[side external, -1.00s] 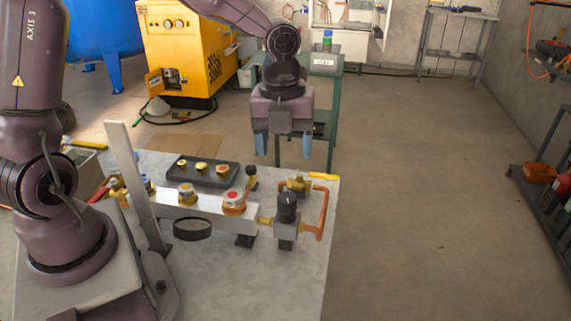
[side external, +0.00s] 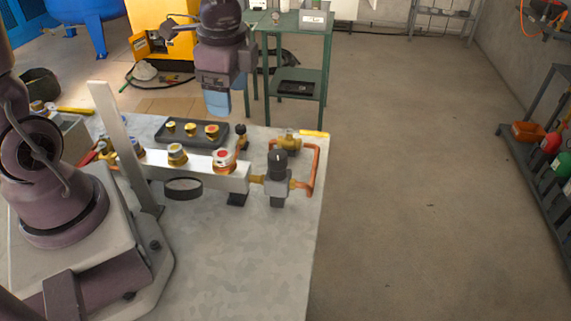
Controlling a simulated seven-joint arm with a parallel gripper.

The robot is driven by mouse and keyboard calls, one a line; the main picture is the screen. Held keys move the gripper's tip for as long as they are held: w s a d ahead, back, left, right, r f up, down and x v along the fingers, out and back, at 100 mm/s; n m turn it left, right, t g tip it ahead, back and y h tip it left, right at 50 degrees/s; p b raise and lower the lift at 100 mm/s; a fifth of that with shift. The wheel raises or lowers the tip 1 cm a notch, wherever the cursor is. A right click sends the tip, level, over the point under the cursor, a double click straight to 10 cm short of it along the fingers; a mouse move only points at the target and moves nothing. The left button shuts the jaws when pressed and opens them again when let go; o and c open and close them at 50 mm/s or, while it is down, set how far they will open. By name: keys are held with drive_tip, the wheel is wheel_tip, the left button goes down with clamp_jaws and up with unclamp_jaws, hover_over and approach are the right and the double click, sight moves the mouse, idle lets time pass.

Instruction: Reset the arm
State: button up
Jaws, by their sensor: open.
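My gripper (side external: 228,98) hangs fingers down above the far edge of the bench, behind the dark tray and the white manifold bar. Its blue fingers are seen nearly in line, the near one partly covering the far one. It is open, with nothing visible between the fingers, and it touches nothing that I can see. The dark tray (side external: 179,141) holds three brass fittings. The manifold bar (side external: 198,165) carries valves, a red-topped knob (side external: 224,157) and a regulator (side external: 278,170) at its right end.
The bench (side external: 235,262) has bare room at its front. A green stand (side external: 325,70) and a yellow compressor (side external: 150,45) are behind. A shelf rack (side external: 535,170) is at right; open floor lies between.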

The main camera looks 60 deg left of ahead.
drive_tip(key=s+r+n+t+h, duration=0.1)
drive_tip(key=s+r+n+t, duration=0.4)
drive_tip(key=s+r+n, duration=0.4)
drive_tip(key=shift+s+d+r+n, duration=0.25)
drive_tip(key=shift+s+d+n, duration=0.05)
drive_tip(key=shift+d, duration=0.1)
idle(2.9)
